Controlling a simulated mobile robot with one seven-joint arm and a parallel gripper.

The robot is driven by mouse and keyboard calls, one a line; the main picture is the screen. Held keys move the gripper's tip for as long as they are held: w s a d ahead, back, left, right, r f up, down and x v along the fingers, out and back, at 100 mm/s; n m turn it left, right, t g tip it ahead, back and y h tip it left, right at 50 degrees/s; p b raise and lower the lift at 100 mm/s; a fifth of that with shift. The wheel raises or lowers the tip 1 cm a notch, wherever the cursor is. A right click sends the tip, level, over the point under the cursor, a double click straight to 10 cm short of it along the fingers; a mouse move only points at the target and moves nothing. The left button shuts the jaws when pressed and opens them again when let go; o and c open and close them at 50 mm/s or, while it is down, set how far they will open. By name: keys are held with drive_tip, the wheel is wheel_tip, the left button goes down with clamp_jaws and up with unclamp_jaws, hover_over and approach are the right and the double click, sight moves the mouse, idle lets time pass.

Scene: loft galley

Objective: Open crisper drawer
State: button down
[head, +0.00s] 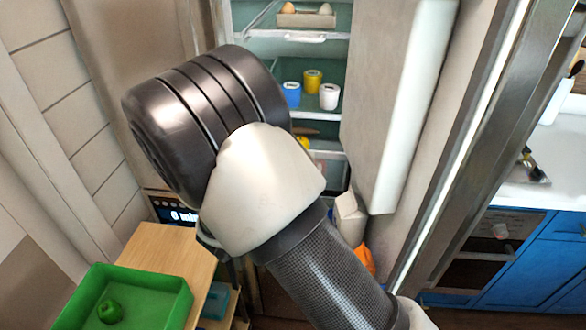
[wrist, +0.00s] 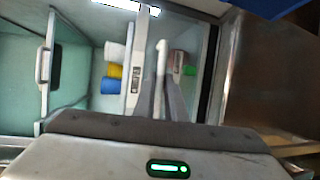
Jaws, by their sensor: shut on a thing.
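The crisper drawer (wrist: 200,60) shows at the right of the fridge interior in the wrist view, which is turned sideways. Red and green items show through or above its front. Its pale bar handle (wrist: 161,50) runs down between the fingertips of my gripper (wrist: 164,88). The fingers are shut on this handle. In the head view my arm hides the gripper and most of the drawer. How far out the drawer stands is hard to tell.
The fridge door (head: 400,100) stands open on the right. Blue, yellow and white cups (head: 329,97) stand on a shelf above, with an egg holder (head: 305,18) higher up. A green tray (head: 125,295) with a green pepper sits on a wooden cart (head: 175,250) at lower left.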

drive_tip(key=shift+s, duration=0.8)
drive_tip(key=c, duration=1.8)
unclamp_jaws()
drive_tip(key=b+v, duration=0.2)
drive_tip(key=v, duration=1.5)
drive_tip(key=shift+s+a+r, duration=0.1)
drive_tip(key=shift+s+r, duration=0.1)
